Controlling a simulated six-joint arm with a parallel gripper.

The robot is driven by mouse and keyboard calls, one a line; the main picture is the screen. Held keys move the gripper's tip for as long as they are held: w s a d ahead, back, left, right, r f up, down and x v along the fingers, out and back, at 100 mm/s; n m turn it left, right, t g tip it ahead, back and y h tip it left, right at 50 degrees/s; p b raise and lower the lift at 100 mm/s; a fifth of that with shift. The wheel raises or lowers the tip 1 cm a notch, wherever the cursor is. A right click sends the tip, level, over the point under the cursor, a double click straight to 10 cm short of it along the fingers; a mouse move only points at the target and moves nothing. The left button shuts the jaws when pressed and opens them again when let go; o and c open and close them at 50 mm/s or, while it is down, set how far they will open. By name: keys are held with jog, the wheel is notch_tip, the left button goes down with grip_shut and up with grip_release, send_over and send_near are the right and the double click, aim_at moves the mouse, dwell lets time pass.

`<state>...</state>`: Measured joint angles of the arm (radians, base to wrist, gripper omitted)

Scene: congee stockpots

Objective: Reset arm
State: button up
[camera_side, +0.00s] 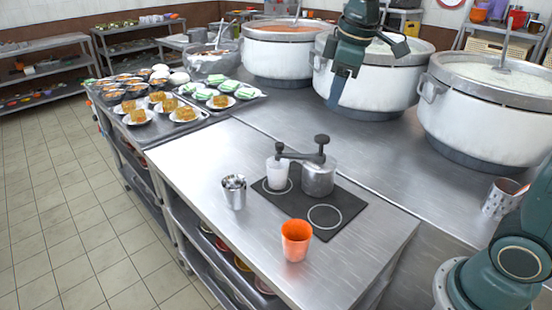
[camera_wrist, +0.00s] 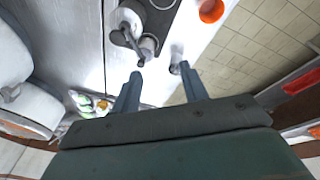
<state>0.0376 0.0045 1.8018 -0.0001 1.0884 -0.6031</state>
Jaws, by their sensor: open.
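My gripper (camera_side: 337,92) hangs high in front of the white stockpots, well above the steel counter. Its two fingers are apart with nothing between them in the wrist view (camera_wrist: 160,75). A grey metal pot with a dark lever top (camera_side: 318,178) stands on the black mat (camera_side: 293,207); a pale cup (camera_side: 277,174) stands beside it under the lever's end. An orange cup (camera_side: 296,240) stands on the counter in front of the mat and also shows in the wrist view (camera_wrist: 211,10). A metal canister (camera_side: 234,192) stands left of the mat. My gripper touches none of these.
Three large white stockpots (camera_side: 283,55) line the back of the counter, close to my gripper. Trays of plated food and bowls (camera_side: 180,112) lie at the left. A perforated metal holder (camera_side: 498,198) stands at right. The counter's front left area (camera_side: 185,160) is clear.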

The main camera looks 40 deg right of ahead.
jog(key=s+f+m+t, duration=0.1)
jog(key=s+f+m, duration=0.1)
jog(key=s, duration=0.8)
jog(key=s+a+f+m+t, duration=0.1)
jog(key=s+m, duration=0.3)
jog(key=s, duration=0.7)
jog(key=shift+s+a+f+t, duration=0.15)
jog(key=shift+a+f+t, duration=0.2)
jog(key=shift+f, duration=0.3)
